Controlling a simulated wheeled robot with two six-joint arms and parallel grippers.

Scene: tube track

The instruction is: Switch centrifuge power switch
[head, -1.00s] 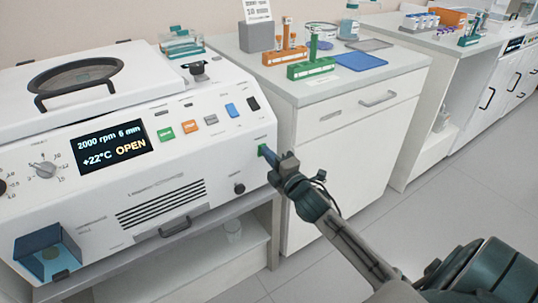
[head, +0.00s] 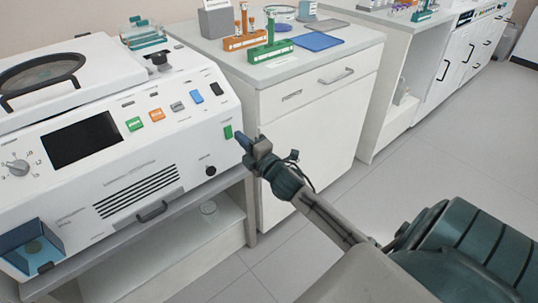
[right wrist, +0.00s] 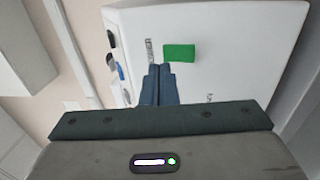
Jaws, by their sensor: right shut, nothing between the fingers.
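The white centrifuge (head: 160,160) stands at the left of the head view. Its display (head: 82,141) is dark. The green power switch (head: 228,132) is at the right end of its front panel; it also shows in the right wrist view (right wrist: 179,53). My right gripper (head: 239,138) is shut and empty, its fingertips just right of the switch in the head view. In the right wrist view the closed fingertips (right wrist: 160,68) point at the panel beside the switch; a small gap seems to separate them from it. My left gripper is not in view.
Several other buttons, including a green one (head: 135,124) and an orange one (head: 157,115), sit on the panel. A white cabinet (head: 310,110) with tube racks on top stands behind my right arm. Floor at the right is clear.

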